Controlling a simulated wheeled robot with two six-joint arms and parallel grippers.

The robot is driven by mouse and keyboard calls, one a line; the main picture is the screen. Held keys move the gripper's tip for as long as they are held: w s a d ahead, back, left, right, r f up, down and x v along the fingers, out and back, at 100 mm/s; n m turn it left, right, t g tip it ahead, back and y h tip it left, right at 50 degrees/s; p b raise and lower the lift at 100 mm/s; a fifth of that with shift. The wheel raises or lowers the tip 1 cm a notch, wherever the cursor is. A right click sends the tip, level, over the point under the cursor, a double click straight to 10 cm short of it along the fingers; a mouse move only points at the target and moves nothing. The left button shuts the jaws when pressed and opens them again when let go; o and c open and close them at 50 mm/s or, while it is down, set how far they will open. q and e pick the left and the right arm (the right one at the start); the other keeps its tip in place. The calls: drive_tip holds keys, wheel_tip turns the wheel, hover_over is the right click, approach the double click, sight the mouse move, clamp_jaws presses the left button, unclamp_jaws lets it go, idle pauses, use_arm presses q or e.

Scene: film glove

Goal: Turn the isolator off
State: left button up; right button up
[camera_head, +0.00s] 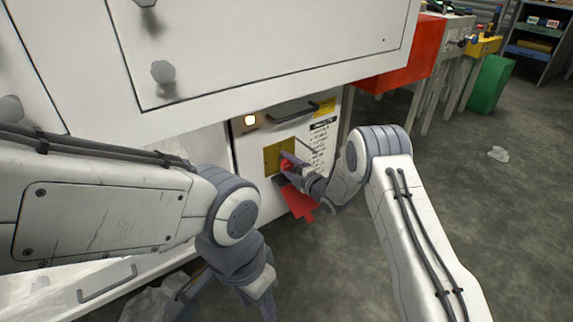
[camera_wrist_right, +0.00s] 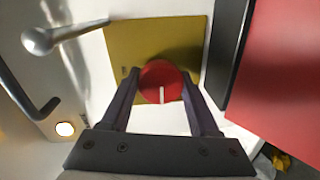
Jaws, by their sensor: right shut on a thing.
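The isolator is a round red knob (camera_wrist_right: 163,75) with a white mark, on a yellow plate (camera_wrist_right: 122,45). The mark points toward the bottom of the right wrist view. In the head view the yellow plate (camera_head: 272,158) sits on the white cabinet's lower front, and the knob (camera_head: 285,164) is partly hidden by my gripper. My right gripper (camera_wrist_right: 163,84) has a finger on each side of the knob and is shut on it. My left gripper (camera_head: 225,297) hangs low at the lower left, empty, with its fingers apart.
A lit lamp (camera_head: 250,120), a dark handle (camera_head: 293,111) and a label (camera_head: 322,140) are on the panel. A metal lever (camera_wrist_right: 45,38) juts out near the plate. A red piece (camera_head: 299,202) hangs below. A white cabinet door (camera_head: 270,40) overhangs above.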

drive_tip(key=o, duration=1.4)
drive_tip(key=shift+c, duration=0.2)
drive_tip(key=shift+s+d, duration=0.15)
drive_tip(key=shift+s, duration=0.05)
drive_tip(key=p+v, duration=0.4)
drive_tip(key=v, duration=0.6)
drive_tip(key=shift+p, duration=0.4)
